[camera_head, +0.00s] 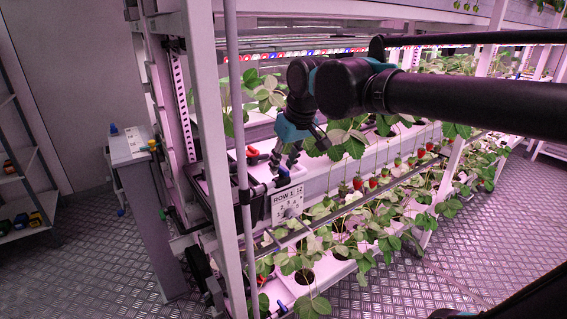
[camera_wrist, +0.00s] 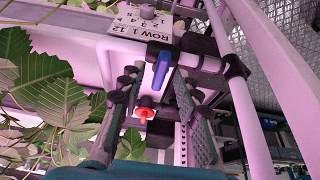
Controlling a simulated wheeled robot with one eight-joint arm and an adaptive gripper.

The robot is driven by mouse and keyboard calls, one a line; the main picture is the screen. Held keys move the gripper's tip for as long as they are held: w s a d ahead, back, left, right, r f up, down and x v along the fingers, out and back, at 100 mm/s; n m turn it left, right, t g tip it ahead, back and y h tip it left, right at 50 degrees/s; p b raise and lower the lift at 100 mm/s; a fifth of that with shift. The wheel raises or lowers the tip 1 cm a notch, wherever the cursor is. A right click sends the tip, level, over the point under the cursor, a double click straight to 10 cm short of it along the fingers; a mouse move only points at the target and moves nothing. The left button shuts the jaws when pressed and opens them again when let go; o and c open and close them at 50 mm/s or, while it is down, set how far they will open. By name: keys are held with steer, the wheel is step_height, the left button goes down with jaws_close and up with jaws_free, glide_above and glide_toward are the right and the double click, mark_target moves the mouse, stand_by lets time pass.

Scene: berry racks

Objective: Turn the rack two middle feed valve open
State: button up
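A valve with a blue lever handle (camera_wrist: 162,68) is on the pipework at the rack end, beside a white sign reading ROW 1 12 (camera_wrist: 140,32). The blue handle also shows just below my gripper in the head view (camera_head: 283,177). A red-orange handle or knob (camera_wrist: 145,113) shows between my fingers in the wrist view; a red handle (camera_head: 252,152) is left of my gripper in the head view. Which valve is the middle feed valve I cannot tell. My gripper (camera_wrist: 152,92) is open, its dark fingers apart, with the blue handle just beyond the tips. Contact is not visible.
A white upright post (camera_head: 237,130) stands left of my gripper. Strawberry leaves (camera_wrist: 50,85) crowd the left of the wrist view, close to a finger. A lower blue handle (camera_head: 263,302) is near the rack's foot. A grey cabinet (camera_head: 140,200) stands left; the metal floor is clear.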

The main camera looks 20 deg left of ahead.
jaws_close()
